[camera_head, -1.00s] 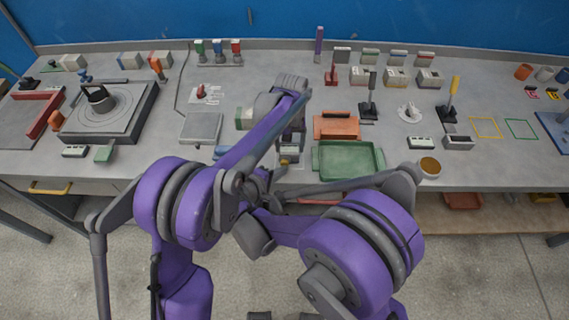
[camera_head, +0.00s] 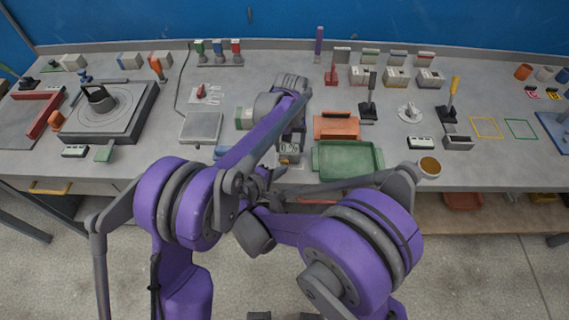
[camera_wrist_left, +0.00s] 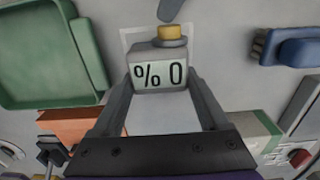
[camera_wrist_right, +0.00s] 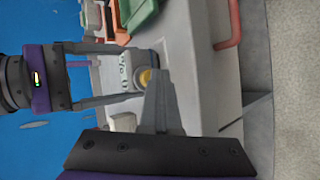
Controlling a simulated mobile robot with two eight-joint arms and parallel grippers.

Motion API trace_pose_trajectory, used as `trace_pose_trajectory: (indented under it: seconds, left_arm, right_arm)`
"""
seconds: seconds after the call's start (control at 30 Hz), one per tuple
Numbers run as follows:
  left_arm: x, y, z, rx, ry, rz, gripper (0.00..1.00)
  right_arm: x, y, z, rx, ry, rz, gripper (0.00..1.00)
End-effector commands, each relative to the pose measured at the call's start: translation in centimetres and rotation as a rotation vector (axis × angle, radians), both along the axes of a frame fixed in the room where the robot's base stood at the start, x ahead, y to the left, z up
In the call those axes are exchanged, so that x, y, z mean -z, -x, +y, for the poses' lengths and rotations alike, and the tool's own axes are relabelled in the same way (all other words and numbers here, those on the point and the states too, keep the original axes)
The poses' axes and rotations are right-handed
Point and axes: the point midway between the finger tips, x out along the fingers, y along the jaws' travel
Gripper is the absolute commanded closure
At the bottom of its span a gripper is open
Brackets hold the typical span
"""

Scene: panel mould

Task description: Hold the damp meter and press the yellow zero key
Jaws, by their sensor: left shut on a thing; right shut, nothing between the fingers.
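The damp meter (camera_wrist_left: 150,50) is a small grey box with a pale display reading 0 %, upside down in the left wrist view. It also shows in the head view (camera_head: 289,147). My left gripper (camera_wrist_left: 162,80) is shut on it, one finger on each side. The yellow zero key (camera_wrist_left: 170,33) is on the meter, beyond the display. My right gripper (camera_wrist_right: 157,75) is shut and empty; its tip is right at the yellow key (camera_wrist_right: 146,77) in the right wrist view. I cannot tell whether it touches or presses the key.
A green tray (camera_head: 348,174) and an orange tray (camera_head: 336,119) lie right of the meter. A blue object (camera_wrist_left: 295,48) lies on its other side. A grey plate (camera_head: 201,127) lies further left. The bench's front edge is close to the meter.

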Motion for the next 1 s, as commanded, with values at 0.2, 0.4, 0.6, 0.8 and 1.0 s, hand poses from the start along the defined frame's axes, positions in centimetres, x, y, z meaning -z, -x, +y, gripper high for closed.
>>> trace_pose_trajectory:
  seconds: [0.2, 0.4, 0.6, 0.8, 1.0]
  left_arm:
    - [0.0, 0.1, 0.0, 0.0, 0.0, 0.001, 1.0]
    - [0.0, 0.0, 0.0, 0.0, 0.0, 0.001, 1.0]
    - [0.0, 0.0, 0.0, 0.0, 0.0, 0.0, 1.0]
    - [0.0, 0.0, 0.0, 0.0, 0.0, 0.0, 1.0]
    - [0.0, 0.0, 0.0, 0.0, 0.0, 0.0, 1.0]
  right_arm:
    - [0.0, 1.2, 0.0, -0.001, 0.0, -0.001, 1.0]
    - [0.0, 1.5, 0.0, -0.001, 0.0, -0.001, 1.0]
    - [0.0, 1.6, 0.0, -0.001, -0.001, 0.0, 1.0]
    - [0.0, 2.7, 0.0, -0.001, 0.0, 0.0, 1.0]
    - [0.0, 4.7, 0.1, -0.003, 0.0, 0.001, 1.0]
